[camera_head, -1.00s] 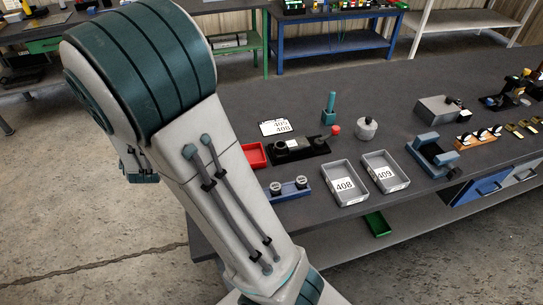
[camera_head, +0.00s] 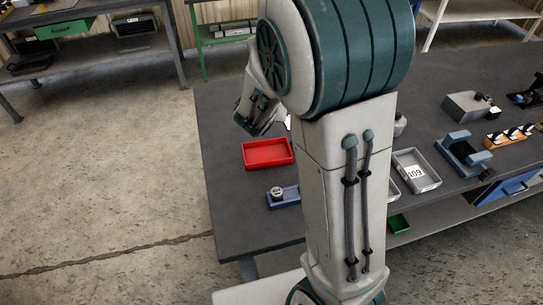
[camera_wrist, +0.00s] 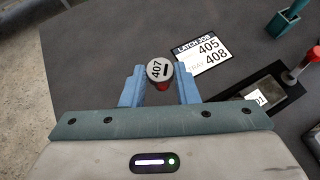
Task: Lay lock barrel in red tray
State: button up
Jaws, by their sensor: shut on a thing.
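The lock barrel (camera_wrist: 160,70) has a round grey face marked 407 with a dark slot, and some red shows below the face. My gripper (camera_wrist: 159,88) is shut on it, with one blue finger on each side, in the wrist view. The red tray (camera_head: 268,153) is an open, empty-looking box on the dark bench in the head view. My forearm hangs just behind and above the tray there; the fingers and barrel cannot be made out in that view.
A blue holder (camera_head: 283,197) with one round barrel showing sits in front of the tray. A card reading 405 and 408 (camera_wrist: 207,51) and a black fixture (camera_wrist: 270,100) lie near the gripper.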

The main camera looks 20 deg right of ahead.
jog(key=s+d+r+m+g+h+b, duration=0.3)
jog(key=s+d+m+g+h, duration=0.15)
jog(key=s+d+m, duration=0.35)
jog(key=shift+n+h, duration=0.25)
jog(key=shift+n, duration=0.25)
jog(key=a+f, duration=0.2)
jog(key=a, duration=0.2)
jog(key=w+a+f, duration=0.1)
jog(key=a+f, duration=0.1)
jog(key=a, duration=0.1)
jog(key=a+f, duration=0.3)
jog(key=a, duration=0.1)
jog(key=shift+w+a, duration=0.3)
send_over(262, 160)
jog(key=shift+f, duration=2.05)
jog(key=shift+f+b, duration=0.25)
jog(key=shift+b, duration=0.05)
jog(key=o, duration=1)
jog(key=shift+r, duration=0.1)
jog(key=shift+r, duration=0.1)
